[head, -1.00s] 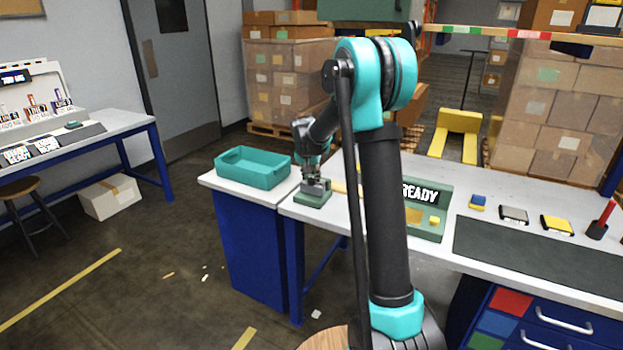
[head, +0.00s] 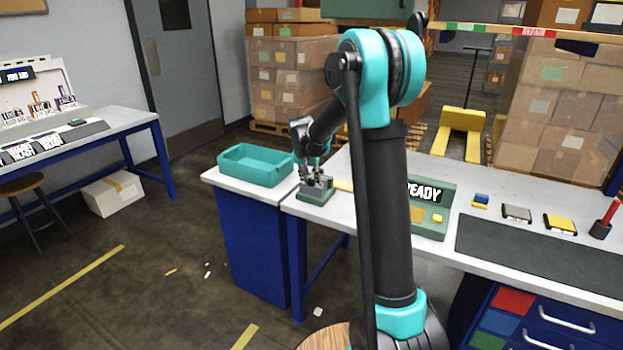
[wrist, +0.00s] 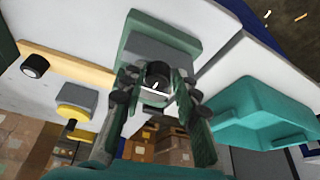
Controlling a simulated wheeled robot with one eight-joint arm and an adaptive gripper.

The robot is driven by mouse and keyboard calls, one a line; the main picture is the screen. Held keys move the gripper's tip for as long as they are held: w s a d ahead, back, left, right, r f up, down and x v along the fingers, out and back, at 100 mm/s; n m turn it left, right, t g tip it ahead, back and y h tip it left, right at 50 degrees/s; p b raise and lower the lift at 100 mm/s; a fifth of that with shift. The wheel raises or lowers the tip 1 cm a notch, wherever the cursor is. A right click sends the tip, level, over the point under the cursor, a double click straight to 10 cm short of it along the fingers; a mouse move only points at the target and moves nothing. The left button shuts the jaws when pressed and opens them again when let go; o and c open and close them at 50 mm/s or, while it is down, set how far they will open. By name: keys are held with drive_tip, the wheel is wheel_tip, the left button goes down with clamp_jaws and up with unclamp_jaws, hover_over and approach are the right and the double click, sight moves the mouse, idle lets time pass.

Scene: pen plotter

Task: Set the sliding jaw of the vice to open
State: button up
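The vice (head: 317,196) has a green base and grey jaws, and sits at the left end of the white workbench. In the wrist view its green base (wrist: 178,26) and a grey jaw block (wrist: 160,50) show past my fingers. My gripper (head: 312,176) is over the vice with its fingers spread. In the wrist view the fingers of my gripper (wrist: 156,100) stand apart, with a dark round part (wrist: 158,74) and a pale edge between them. I cannot tell whether the fingers touch the jaw. The gap between the jaws is hidden.
A teal bin (head: 255,166) stands left of the vice on a blue cabinet. A green panel marked READY (head: 440,192) is to the right, behind my arm. A dark mat (head: 540,247) and several small items lie farther right. Stacked boxes stand behind.

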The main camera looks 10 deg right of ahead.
drive_tip(key=shift+o, duration=1.1)
drive_tip(key=shift+r, duration=0.1)
drive_tip(key=v, duration=1.1)
drive_tip(key=shift+s+r, duration=0.2)
drive_tip(key=shift+r, duration=0.15)
drive_tip(key=s+d+f+n, duration=0.1)
drive_tip(key=s+f, duration=0.4)
drive_tip(key=s, duration=0.6)
drive_tip(key=s+d+f+n+y, duration=0.1)
drive_tip(key=s+d+f, duration=0.3)
drive_tip(key=s, duration=0.8)
drive_tip(key=s+d+f+n, duration=0.2)
drive_tip(key=s+f, duration=0.6)
drive_tip(key=s, duration=0.3)
drive_tip(key=shift+s+d+n+y, duration=0.2)
drive_tip(key=shift+d+n+y, duration=0.1)
drive_tip(key=shift+d+y, duration=0.1)
